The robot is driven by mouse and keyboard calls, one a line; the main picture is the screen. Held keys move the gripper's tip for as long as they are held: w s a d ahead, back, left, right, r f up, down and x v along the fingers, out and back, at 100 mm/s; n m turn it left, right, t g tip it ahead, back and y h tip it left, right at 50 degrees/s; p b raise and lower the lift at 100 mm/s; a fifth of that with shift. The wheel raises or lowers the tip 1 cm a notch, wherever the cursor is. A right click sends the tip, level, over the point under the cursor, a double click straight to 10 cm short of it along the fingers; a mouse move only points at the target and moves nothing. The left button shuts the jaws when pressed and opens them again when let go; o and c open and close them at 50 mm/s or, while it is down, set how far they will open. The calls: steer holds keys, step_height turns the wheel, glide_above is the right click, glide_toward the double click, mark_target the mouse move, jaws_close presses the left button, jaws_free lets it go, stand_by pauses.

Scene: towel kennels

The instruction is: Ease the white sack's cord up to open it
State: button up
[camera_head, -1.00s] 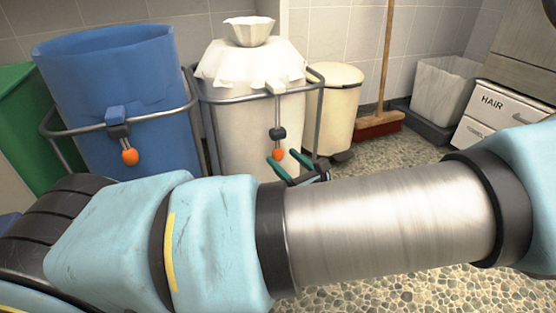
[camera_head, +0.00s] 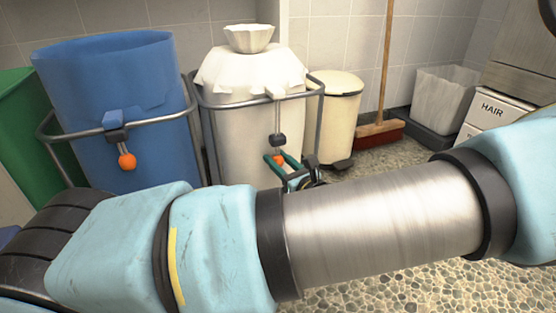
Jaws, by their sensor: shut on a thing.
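The white sack (camera_head: 262,140) hangs in a metal frame, its top gathered into a ruffled collar (camera_head: 250,76) with a small flared tuft (camera_head: 249,38) above. My gripper (camera_head: 279,163), with green fingers, is shut on the orange ball at the cord's lower end, below the toggle. The fingers partly cover the ball. My arm crosses in front and hides the sack's lower part.
A blue sack (camera_head: 125,80) with its own orange ball (camera_head: 127,162) stands open at left, beside a green bin (camera_head: 25,130). A metal rail (camera_head: 315,110) surrounds the white sack. A cream pedal bin (camera_head: 338,115), broom (camera_head: 380,130) and drawers marked HAIR (camera_head: 490,112) stand right.

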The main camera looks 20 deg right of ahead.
jaws_close()
stand_by(0.8)
